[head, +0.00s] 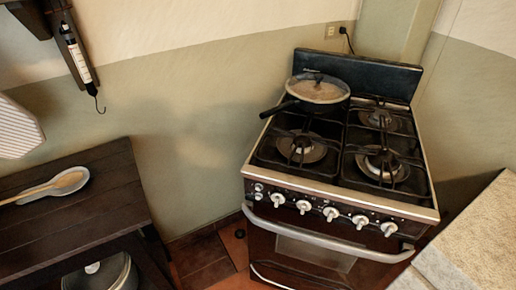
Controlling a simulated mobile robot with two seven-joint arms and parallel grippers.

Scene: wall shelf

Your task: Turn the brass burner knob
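A gas stove (340,195) stands against the wall right of centre. Its front panel carries a row of several burner knobs, among them a far left knob (278,199), a middle knob (331,213) and a far right knob (389,228). They all look pale silver or cream, and I cannot tell which one is brass. The knobs are small, so their turned positions are unclear. Neither of my grippers is in view, and nothing touches the knobs.
A lidded pan (318,90) sits on the back left burner, its handle pointing left. An oven handle bar (320,237) runs below the knobs. A dark wooden table (95,205) with a spoon (60,184) stands left. A pale counter (470,240) flanks the stove at right.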

